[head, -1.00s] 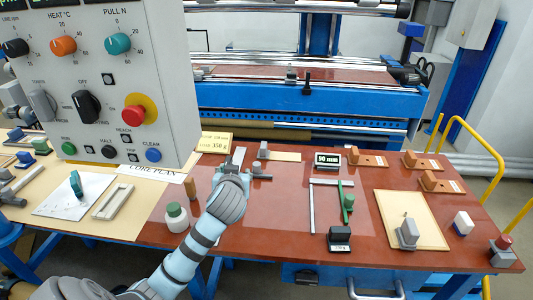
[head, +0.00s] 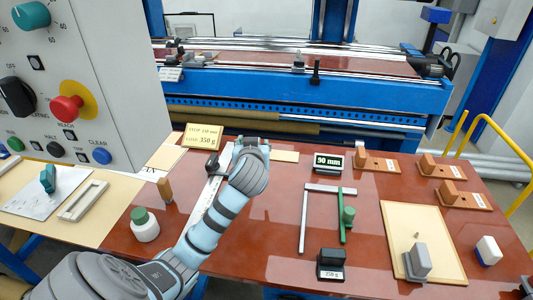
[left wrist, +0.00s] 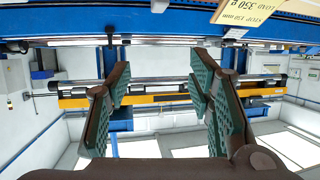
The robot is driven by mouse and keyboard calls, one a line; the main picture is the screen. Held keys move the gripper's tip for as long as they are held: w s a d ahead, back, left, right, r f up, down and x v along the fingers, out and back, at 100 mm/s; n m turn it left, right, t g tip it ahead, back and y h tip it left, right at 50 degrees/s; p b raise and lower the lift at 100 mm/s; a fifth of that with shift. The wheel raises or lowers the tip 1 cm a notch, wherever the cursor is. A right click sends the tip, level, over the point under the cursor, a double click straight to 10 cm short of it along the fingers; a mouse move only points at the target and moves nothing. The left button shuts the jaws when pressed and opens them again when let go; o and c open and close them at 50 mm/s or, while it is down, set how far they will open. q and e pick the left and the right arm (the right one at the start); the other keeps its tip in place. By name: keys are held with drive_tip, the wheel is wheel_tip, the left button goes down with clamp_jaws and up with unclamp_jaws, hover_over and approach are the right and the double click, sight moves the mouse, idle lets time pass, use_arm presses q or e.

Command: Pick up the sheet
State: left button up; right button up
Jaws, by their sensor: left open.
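Several sheet-like pieces lie flat. A cream sheet (head: 410,222) lies on the right of the brown table with a grey block (head: 418,259) standing on it. A small cream strip (head: 287,156) lies behind my left gripper. A white sheet (head: 45,202) with a teal block on it lies at the left. My left gripper (head: 248,142) is above the middle of the table; its wrist hides its fingers in the head view. In the left wrist view, its green-padded fingers (left wrist: 160,85) are spread with nothing between them. My right gripper is not in view.
A grey control panel (head: 105,95) fills the upper left. The blue winder (head: 290,90) runs along the back. A yellow card (head: 202,136), a green-capped bottle (head: 144,225), a 90 mm sign (head: 328,163), a metal square (head: 305,220) and a 250 g weight (head: 332,262) stand or lie around the arm.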

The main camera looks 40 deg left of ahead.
use_arm(q)
wheel_tip(320, 180, down, 5)
drive_tip(key=b, duration=0.5)
drive_tip(key=x, duration=0.5)
drive_tip(key=b+x, duration=0.1)
drive_tip(key=x, duration=0.8)
drive_tip(key=shift+a+f+b, duration=0.25)
drive_tip(key=shift+f+b, duration=0.05)
drive_tip(key=shift+f, duration=0.1)
drive_tip(key=shift+r, duration=0.1)
clamp_jaws()
